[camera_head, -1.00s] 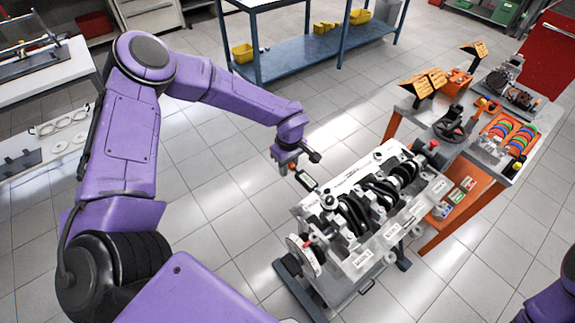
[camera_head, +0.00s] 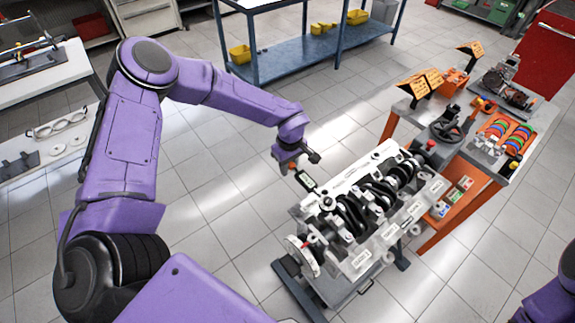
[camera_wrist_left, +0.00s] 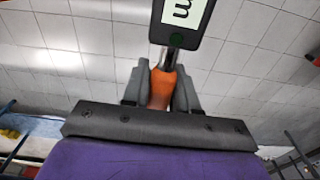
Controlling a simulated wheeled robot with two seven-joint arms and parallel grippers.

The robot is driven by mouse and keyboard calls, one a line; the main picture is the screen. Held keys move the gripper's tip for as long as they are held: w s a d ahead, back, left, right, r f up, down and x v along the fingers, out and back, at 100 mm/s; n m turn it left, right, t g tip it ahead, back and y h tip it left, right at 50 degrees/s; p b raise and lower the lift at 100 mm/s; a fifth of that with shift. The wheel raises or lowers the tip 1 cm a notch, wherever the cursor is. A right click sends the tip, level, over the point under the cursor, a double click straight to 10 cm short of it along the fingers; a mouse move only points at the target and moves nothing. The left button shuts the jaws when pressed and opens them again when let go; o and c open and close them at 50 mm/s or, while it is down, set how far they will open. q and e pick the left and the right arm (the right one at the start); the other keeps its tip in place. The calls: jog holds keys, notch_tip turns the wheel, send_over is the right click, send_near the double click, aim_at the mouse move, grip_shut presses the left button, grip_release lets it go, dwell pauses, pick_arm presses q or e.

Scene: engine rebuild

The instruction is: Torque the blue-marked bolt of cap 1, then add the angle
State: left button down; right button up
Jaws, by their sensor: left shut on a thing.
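My left gripper (camera_head: 288,166) is shut on the orange handle (camera_wrist_left: 162,87) of a torque wrench. The wrench's dark head with a lit display (camera_wrist_left: 183,14) shows at the top of the left wrist view. In the head view the wrench's display (camera_head: 306,181) hangs at the left edge of the engine block (camera_head: 362,259), apart from the crankshaft (camera_head: 375,195) as far as I can tell. The block lies on a stand, with the crankshaft and bearing caps on top. The caps' numbers and a blue-marked bolt are too small to make out. My right gripper is not in view.
An orange-framed cart (camera_head: 455,215) with tools, coloured rings and orange signs stands right of the block. A blue workbench (camera_head: 300,50) with yellow bins is at the back, and a white table (camera_head: 45,70) at the left. Tiled floor between them is clear.

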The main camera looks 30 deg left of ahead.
pick_arm(q)
jog(key=shift+w+d+m, duration=0.5)
jog(key=shift+w+m, duration=0.2)
jog(key=shift+w, duration=0.2)
jog(key=shift+w+d+m, duration=0.45)
jog(key=shift+w+m, duration=0.25)
jog(key=shift+w, duration=0.2)
dwell(3.3)
jog(key=shift+w+d+r+m, duration=0.1)
jog(key=shift+w+d+m, duration=0.4)
jog(key=shift+w, duration=0.1)
jog(key=shift+w+d+m, duration=0.5)
jog(key=shift+w, duration=0.15)
dwell(0.5)
jog(key=shift+w+d+m+b, duration=0.45)
jog(key=shift+w+d+m, duration=0.1)
jog(key=shift+d+m, duration=0.1)
jog(key=shift+w+d, duration=0.1)
